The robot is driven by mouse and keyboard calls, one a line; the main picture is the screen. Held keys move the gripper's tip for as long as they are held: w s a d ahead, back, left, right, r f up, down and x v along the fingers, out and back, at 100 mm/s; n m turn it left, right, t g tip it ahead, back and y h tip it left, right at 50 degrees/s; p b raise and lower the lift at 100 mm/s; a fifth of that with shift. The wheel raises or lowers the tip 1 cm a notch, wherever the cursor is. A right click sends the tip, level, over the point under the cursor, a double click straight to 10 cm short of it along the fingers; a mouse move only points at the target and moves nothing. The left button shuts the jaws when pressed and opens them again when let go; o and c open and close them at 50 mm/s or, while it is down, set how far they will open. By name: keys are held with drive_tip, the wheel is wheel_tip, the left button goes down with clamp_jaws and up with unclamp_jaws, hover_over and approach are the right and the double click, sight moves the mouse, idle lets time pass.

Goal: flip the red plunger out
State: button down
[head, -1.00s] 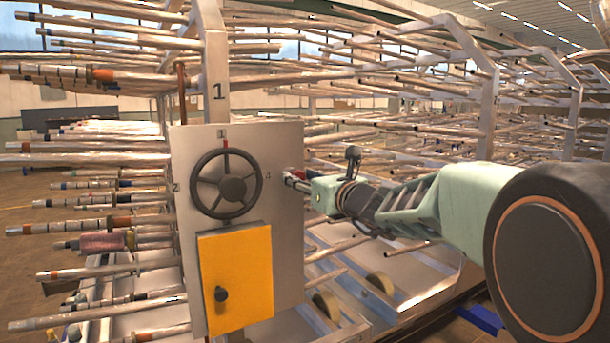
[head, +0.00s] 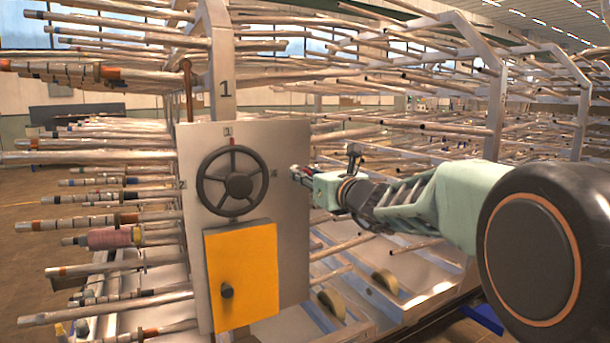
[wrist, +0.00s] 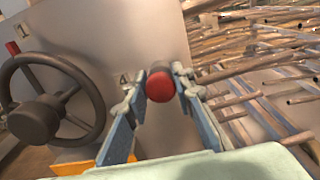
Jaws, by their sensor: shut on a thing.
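The red plunger (wrist: 161,86) shows in the wrist view as a round red knob with its end facing the camera. My gripper (wrist: 159,82) has one finger on each side of it and is shut on it. The grey panel (wrist: 115,30) is behind the knob. In the head view my gripper (head: 299,176) is at the right edge of the panel (head: 290,145), right of the handwheel. Only a small bit of red shows there, and the fingers hide most of the knob.
A dark handwheel (head: 232,181) is on the panel left of my gripper, also in the wrist view (wrist: 38,115). A yellow box (head: 242,280) with a dark knob (head: 227,290) is below it. Racks of long metal tubes (head: 400,128) stand behind and to both sides.

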drive_tip(key=shift+b+v, duration=0.65)
drive_tip(key=shift+v, duration=0.55)
drive_tip(key=shift+f, duration=0.1)
drive_tip(key=c, duration=1.7)
unclamp_jaws()
drive_tip(key=shift+d, duration=0.1)
drive_tip(key=shift+o, duration=0.2)
drive_tip(key=shift+s, duration=0.15)
drive_tip(key=v, duration=0.7)
